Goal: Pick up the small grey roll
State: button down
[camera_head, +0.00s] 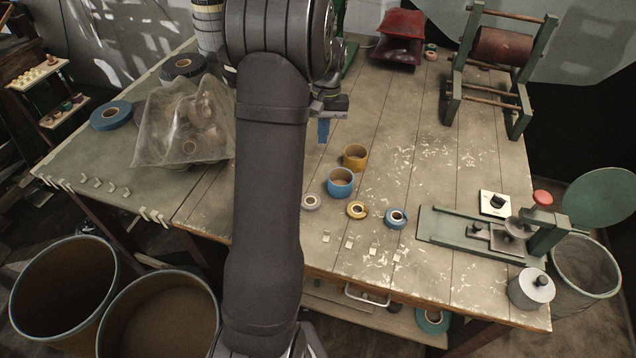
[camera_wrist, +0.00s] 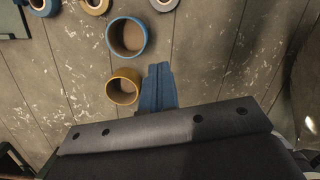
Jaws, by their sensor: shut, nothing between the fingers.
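The small grey roll (camera_head: 310,201) lies flat near the front edge of the wooden table, left of the large blue roll (camera_head: 341,182). In the wrist view the grey roll (camera_wrist: 164,4) is cut by the top edge. My gripper (camera_head: 323,130) is above the table, farther back than the grey roll and apart from it. Its blue fingers (camera_wrist: 158,85) are shut together and empty. My own arm covers the table just left of the grey roll in the head view.
A large yellow roll (camera_head: 355,157) stands near my gripper. A small yellow roll (camera_head: 357,210) and a small blue roll (camera_head: 396,218) lie right of the grey roll. A crumpled translucent bag (camera_head: 170,125) is at left. A green press (camera_head: 480,230) stands at right.

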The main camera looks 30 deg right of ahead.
aim_at(318, 194)
jog(key=f+m, duration=0.1)
jog(key=f, duration=0.4)
jog(key=f+m, duration=0.1)
jog(key=f, duration=0.4)
jog(key=s+f+m, duration=0.1)
jog(key=f, duration=0.4)
jog(key=shift+a+f+m, duration=0.1)
jog(key=shift+a+m, duration=0.2)
jog(key=shift+a, duration=0.05)
jog(key=shift+s+a+r, duration=0.25)
jog(key=shift+s+a, duration=0.6)
jog(key=shift+s, duration=0.05)
jog(key=shift+s+a, duration=0.45)
jog(key=shift+s, duration=0.05)
jog(key=s+a, duration=1.3)
jog(key=shift+w, duration=0.1)
jog(key=shift+d, duration=0.1)
